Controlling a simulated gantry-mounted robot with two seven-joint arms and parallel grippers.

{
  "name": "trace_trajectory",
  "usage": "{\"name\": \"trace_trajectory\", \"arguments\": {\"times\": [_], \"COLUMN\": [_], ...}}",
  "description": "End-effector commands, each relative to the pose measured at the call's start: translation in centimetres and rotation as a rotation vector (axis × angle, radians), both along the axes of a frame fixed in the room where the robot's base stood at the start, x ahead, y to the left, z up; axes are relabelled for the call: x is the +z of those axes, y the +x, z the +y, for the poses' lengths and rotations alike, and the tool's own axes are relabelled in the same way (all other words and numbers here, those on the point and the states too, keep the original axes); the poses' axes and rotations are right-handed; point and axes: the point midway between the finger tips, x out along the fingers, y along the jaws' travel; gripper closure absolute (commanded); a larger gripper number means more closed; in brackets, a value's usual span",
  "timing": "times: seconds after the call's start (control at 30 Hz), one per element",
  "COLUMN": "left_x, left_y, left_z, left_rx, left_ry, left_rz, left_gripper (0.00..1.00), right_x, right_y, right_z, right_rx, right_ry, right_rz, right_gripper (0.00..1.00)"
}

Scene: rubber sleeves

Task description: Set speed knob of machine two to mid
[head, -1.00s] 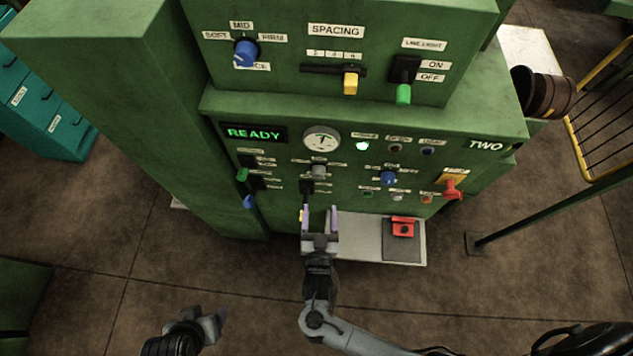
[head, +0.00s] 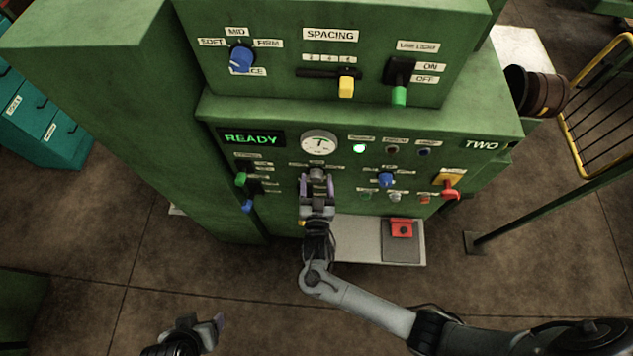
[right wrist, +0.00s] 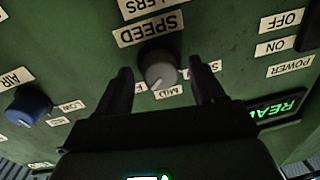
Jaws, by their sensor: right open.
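The grey round speed knob (right wrist: 160,72) sits between the two fingers of my right gripper (right wrist: 162,88) in the right wrist view, where the panel appears upside down. The fingers are open, with a gap on each side of the knob. A SPEED label (right wrist: 150,28) and a MID label (right wrist: 169,92) flank the knob. A pale pointer mark on it seems to face the lower left, between MID and a partly hidden label. In the head view my right gripper (head: 316,187) is at the panel of green machine two (head: 225,107), around the knob (head: 317,174). My left gripper (head: 207,328) hangs low, away from the machine; its jaws are unclear.
A blue knob (right wrist: 27,105) lies beside the speed knob in the wrist view. Switches with green and blue tips (head: 243,190) are left of my right gripper. A red button (head: 401,229) sits on a low shelf. The READY display (head: 251,139) is lit.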

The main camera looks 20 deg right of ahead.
Motion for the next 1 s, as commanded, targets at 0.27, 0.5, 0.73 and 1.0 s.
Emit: {"name": "trace_trajectory", "arguments": {"times": [0.27, 0.5, 0.73, 1.0], "left_x": [0.0, 0.0, 0.2, 1.2], "left_y": [0.0, 0.0, 0.0, 0.0], "left_z": [-0.2, -0.3, -0.2, 0.0], "left_rx": [0.006, 0.008, 0.006, 0.001], "left_ry": [-0.01, -0.013, -0.009, -0.001], "left_rz": [0.001, 0.0, 0.0, 0.0], "left_gripper": [0.32, 0.32, 0.32, 0.32], "right_x": [0.0, 0.0, 0.1, 0.3], "right_y": [0.0, 0.0, 0.0, 0.0], "right_z": [0.0, 0.0, 0.0, 0.0], "right_rx": [0.0, 0.0, -0.001, -0.002], "right_ry": [0.0, 0.0, -0.011, -0.107], "right_rz": [0.0, 0.0, 0.006, 0.055], "right_gripper": [0.47, 0.84, 0.88, 0.88]}}
